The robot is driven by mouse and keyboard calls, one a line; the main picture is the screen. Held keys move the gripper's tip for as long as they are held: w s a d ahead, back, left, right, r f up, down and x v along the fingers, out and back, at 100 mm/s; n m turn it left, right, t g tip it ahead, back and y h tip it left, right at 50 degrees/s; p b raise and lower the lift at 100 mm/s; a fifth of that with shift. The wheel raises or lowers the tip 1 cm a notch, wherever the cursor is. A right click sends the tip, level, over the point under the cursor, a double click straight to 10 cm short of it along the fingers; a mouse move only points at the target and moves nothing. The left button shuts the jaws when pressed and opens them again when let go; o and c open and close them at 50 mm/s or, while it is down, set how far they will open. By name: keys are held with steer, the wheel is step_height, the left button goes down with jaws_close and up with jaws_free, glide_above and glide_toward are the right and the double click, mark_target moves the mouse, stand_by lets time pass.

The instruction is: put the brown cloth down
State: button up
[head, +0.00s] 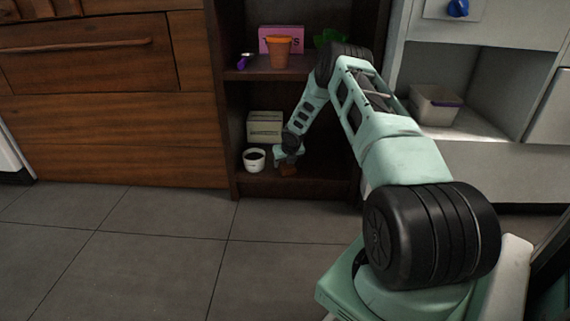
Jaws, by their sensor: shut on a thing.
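My gripper (287,160) is inside the lower compartment of the dark wooden shelf (229,130), pointing down close above its bottom board. It is shut on a small reddish-brown thing, which looks like the brown cloth (287,171). The cloth shows just below the fingers, low over the bottom board. Whether it touches the board I cannot tell. The fingers themselves are small and dark, and my arm hides the right part of the compartment.
A white cup with dark contents (254,160) stands just left of my gripper. A pale box (264,127) stands behind it. The upper board holds an orange pot (279,52), a pink box (295,34) and a purple item (245,60). The tiled floor (130,260) is clear.

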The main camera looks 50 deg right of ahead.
steer(key=o, duration=1.3)
steer(key=shift+c, duration=0.2)
